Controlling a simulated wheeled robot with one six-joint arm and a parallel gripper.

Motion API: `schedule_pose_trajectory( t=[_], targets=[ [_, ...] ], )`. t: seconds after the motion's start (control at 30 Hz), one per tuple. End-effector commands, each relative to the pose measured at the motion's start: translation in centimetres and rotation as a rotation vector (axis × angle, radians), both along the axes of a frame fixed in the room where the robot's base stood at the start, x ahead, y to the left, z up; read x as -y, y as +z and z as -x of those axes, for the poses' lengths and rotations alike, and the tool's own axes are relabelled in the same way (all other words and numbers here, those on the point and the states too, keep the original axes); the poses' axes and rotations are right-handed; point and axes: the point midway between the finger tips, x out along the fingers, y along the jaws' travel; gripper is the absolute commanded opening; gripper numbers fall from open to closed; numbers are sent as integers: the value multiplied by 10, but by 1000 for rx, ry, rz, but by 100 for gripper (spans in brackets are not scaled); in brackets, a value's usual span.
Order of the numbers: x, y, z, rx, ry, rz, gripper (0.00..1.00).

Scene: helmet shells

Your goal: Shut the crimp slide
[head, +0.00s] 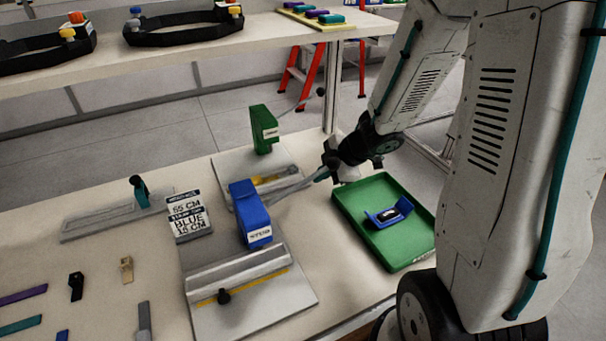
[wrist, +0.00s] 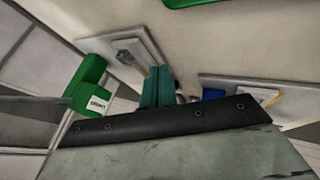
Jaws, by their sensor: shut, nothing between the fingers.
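Two slide stations stand on the table. The nearer one has a blue upright block (head: 250,212) labelled STUD, with a grey rail and a black knob (head: 223,296) in front. The green block also shows at left in the wrist view (wrist: 88,82). My gripper (head: 322,174) has teal fingers, shut and empty, right of the farther plate, near a grey bar. Its fingertips (wrist: 157,86) show in the wrist view.
A green tray (head: 345,214) holding a blue bracket (head: 388,213) lies right of my gripper. A printed sign (head: 187,215) stands left of the blue block. Loose strips and small clips lie at front left. A shelf (head: 190,45) with black rings is behind.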

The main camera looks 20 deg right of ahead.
Motion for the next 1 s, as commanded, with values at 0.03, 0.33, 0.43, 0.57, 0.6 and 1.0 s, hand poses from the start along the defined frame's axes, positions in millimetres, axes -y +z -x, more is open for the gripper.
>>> schedule_pose_trajectory(
  t=[0.03, 0.33, 0.43, 0.57, 0.6, 1.0],
  targets=[
    [-6, -11, -4, -6, 3, -2, 0],
    [-21, -45, -39, 3, 1, 2, 0],
    [-21, -45, -52, 0, 1, 3, 0],
    [-21, -44, -62, 0, 0, 4, 0],
    [-21, -44, -64, 0, 0, 3, 0],
    [-20, -44, -67, 0, 0, 3, 0]
  ],
)
